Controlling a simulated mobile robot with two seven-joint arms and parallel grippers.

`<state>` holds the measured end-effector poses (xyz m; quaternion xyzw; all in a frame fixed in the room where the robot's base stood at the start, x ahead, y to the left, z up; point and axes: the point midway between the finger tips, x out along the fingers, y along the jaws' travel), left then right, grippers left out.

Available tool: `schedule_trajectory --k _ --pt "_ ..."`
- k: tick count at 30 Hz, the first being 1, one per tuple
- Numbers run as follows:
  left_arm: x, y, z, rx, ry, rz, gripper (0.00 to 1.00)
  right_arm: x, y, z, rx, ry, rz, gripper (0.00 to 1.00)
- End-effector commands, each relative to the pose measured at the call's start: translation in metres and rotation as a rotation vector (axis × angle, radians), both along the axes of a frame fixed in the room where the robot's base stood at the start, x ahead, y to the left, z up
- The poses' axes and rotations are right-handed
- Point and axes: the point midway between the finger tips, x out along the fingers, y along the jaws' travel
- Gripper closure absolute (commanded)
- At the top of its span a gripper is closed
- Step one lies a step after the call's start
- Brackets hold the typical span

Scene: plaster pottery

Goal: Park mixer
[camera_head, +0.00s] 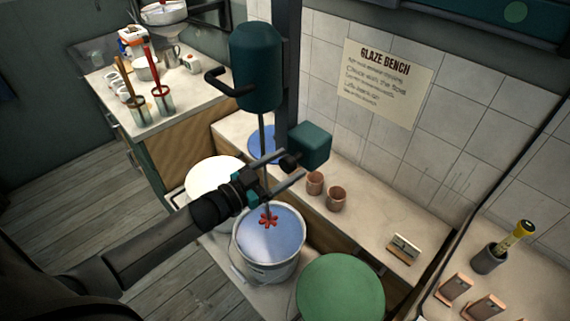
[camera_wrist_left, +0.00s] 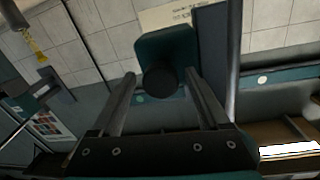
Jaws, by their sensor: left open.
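The mixer has a teal motor (camera_head: 257,65) with a black side handle (camera_head: 213,82), on a dark upright post (camera_head: 288,60). A teal block (camera_head: 311,145) with a black knob (camera_head: 289,163) sits low by the post. My left gripper (camera_head: 294,164) is open, fingers pointing at the knob. In the left wrist view the knob (camera_wrist_left: 160,82) shows between the fingers, with gaps both sides. My right gripper is not in view.
A white round-topped bucket (camera_head: 214,176) and a green round lid (camera_head: 340,288) flank the glaze bucket. Two clay cups (camera_head: 336,198) and a small block (camera_head: 403,248) stand on the bench ledge. A side table (camera_head: 110,80) holds tools and pots.

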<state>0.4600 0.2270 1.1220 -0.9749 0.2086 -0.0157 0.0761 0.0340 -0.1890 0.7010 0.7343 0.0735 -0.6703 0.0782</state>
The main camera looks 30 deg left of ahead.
Motion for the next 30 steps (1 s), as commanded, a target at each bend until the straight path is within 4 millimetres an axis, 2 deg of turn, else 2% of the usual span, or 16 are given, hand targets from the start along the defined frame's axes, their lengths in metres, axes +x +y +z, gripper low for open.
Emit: schedule_trajectory --k 9,30 --pt "0.0017 -0.0007 0.0002 0.000 0.000 0.000 0.22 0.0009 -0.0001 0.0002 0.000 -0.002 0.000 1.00" --pt "0.0009 -0.0014 -0.0001 -0.001 0.001 -0.002 1.00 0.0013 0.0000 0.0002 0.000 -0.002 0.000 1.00"
